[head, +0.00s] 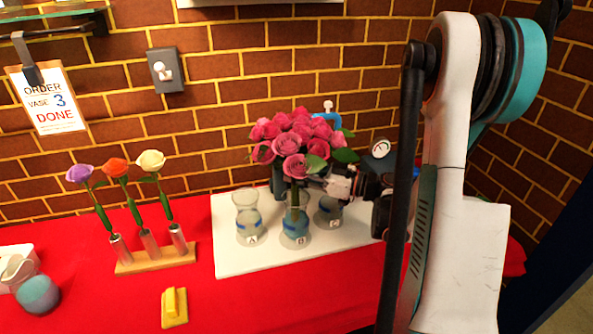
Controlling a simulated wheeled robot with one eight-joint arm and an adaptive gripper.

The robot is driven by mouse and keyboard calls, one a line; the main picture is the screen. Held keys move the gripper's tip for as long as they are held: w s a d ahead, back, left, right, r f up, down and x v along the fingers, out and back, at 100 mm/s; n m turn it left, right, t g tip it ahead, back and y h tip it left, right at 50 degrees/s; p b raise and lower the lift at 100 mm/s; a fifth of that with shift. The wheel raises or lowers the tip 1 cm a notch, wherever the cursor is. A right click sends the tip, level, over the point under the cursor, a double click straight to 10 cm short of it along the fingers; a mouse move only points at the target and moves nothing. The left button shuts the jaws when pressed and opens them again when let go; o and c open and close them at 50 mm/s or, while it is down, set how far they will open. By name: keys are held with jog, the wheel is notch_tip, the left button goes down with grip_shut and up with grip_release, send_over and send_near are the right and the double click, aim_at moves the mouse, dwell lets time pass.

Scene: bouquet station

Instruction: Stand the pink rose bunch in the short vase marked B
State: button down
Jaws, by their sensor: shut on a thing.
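The pink rose bunch (297,138) is upright, its heads above the middle vase and its green stems running down to that vase's mouth. The lower stems seem to be inside the glass, but I cannot tell how deep. The middle short vase (295,229) has a blue band and a small tag that looks like B. My gripper (308,184) comes from the right and is shut on the stems just below the flower heads, above the vase rim. Leaves and blooms partly hide the fingertips.
A similar vase (248,217) stands left and another (330,211) right, close by on the white board (240,264). A wooden rack (157,258) holds three single flowers.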

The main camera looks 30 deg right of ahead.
jog(key=shift+f, duration=0.2)
jog(key=c, duration=1.4)
grip_release()
jog(key=shift+o, duration=0.2)
jog(key=shift+s+d, duration=0.1)
jog(key=v, duration=1.1)
jog(key=shift+s+d, duration=0.25)
jog(key=shift+s, duration=0.05)
